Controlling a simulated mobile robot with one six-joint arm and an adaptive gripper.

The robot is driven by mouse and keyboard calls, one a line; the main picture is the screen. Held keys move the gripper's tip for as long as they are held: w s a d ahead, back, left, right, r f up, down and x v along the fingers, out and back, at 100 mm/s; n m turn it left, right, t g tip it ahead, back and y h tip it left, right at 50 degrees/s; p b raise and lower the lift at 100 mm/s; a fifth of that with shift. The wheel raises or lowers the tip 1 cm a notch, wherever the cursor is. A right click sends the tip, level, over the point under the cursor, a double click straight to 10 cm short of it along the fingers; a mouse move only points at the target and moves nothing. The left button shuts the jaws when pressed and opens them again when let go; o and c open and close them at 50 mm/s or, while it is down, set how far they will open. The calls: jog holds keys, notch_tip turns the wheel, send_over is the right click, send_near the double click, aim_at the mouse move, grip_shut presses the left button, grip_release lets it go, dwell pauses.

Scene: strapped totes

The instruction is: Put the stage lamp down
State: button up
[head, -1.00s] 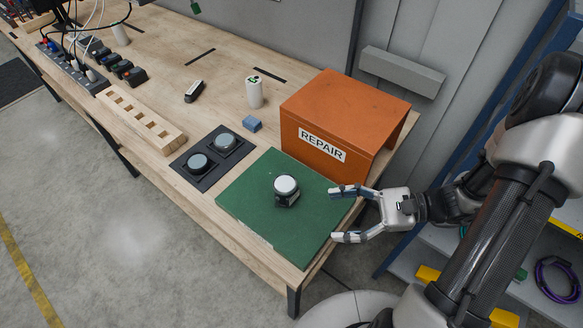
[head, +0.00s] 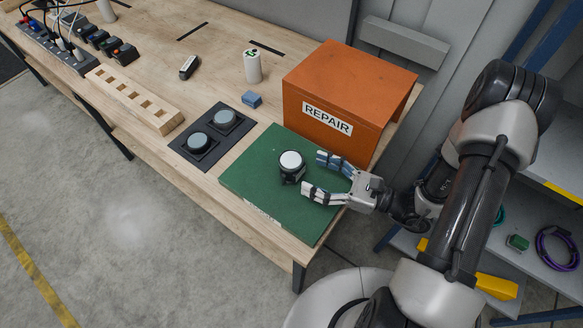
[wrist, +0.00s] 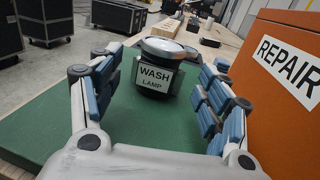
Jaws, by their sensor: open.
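The stage lamp (head: 291,163) stands upright on a green mat (head: 262,190) at the near end of the bench. It is dark with a pale round lens on top. In the wrist view the lamp (wrist: 155,78) carries a label reading "WASH LAMP" and stands ahead, between the spread fingers. My gripper (head: 318,178) is open just to the right of the lamp, its fingers pointing at it. The gripper (wrist: 152,98) shows no finger touching the lamp.
An orange box (head: 345,95) marked "REPAIR" stands close behind the mat, near my gripper's upper finger. A black plate (head: 213,137) with two round lamps lies left of the mat. A wooden block with holes (head: 133,100), a white cylinder (head: 252,67) and a blue block (head: 251,99) stand farther along.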

aim_at(301, 167)
jog(key=b+x, duration=0.1)
jog(key=x, duration=0.5)
jog(key=shift+w+a, duration=0.15)
jog(key=shift+a, duration=0.05)
jog(key=shift+r, duration=0.1)
jog(key=c, duration=1.4)
jog(key=shift+o, duration=0.2)
jog(key=shift+r, duration=0.1)
notch_tip(301, 167, up, 20)
jog(key=p, duration=0.6)
jog(key=shift+d, duration=0.15)
